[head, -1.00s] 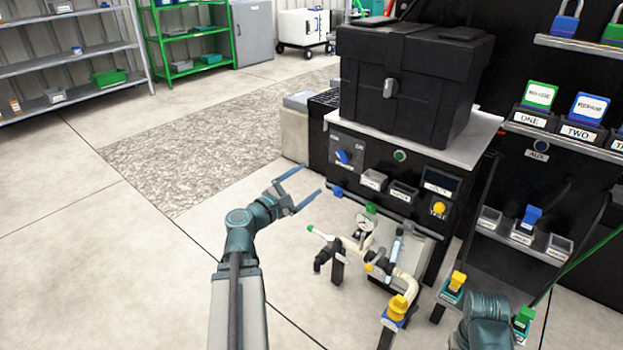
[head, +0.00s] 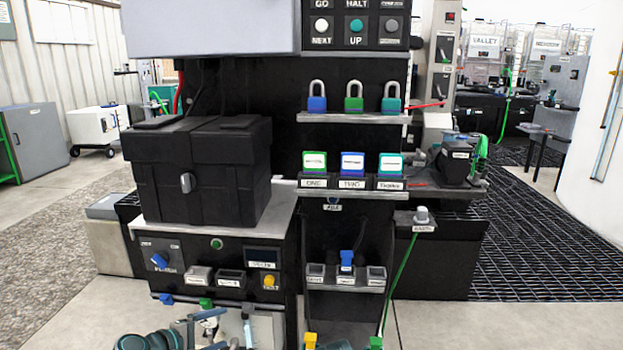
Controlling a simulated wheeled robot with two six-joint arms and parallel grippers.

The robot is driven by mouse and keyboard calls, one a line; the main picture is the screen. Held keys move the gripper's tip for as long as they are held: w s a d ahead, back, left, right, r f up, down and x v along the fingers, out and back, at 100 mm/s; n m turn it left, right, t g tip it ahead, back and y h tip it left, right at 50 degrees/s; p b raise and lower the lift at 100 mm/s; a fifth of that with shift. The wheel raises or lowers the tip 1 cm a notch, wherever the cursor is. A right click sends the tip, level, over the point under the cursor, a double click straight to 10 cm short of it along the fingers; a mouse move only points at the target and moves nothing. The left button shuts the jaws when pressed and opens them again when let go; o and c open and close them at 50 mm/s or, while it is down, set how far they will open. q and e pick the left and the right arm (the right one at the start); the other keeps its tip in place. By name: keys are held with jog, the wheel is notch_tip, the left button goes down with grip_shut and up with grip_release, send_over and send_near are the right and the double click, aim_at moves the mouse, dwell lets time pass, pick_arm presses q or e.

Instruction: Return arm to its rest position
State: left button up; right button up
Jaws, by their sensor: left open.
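My left gripper (head: 222,328) shows at the bottom edge of the head view, in front of the lower part of the black control cabinet (head: 222,262). Its two blue-grey fingers are spread apart with nothing seen between them. The teal wrist of my left arm shows beside it, and the rest of that arm is cut off by the frame's bottom edge.
A black lidded tote (head: 200,180) stands on the cabinet's light top. Pale floor (head: 60,310) is open at left; dark grating (head: 540,245) lies at right.

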pick_arm(q)
jog(key=s+d+f+m+g+y, duration=0.1)
jog(key=s+d+f+m+g, duration=0.25)
jog(key=d, duration=0.25)
jog(key=s+d+f+m+g, duration=0.25)
jog(key=d+f+m, duration=0.2)
jog(key=d, duration=0.25)
jog(key=s+d+f+m+g+y+p, duration=0.2)
jog(key=s+d+m+g+y, duration=0.3)
jog(key=s+m+y, duration=0.45)
notch_tip(320, 180, up, 38)
jog(key=m+h+p, duration=0.1)
jog(key=h+p, duration=0.1)
jog(key=p, duration=3.6)
jog(key=shift+a+f, duration=0.15)
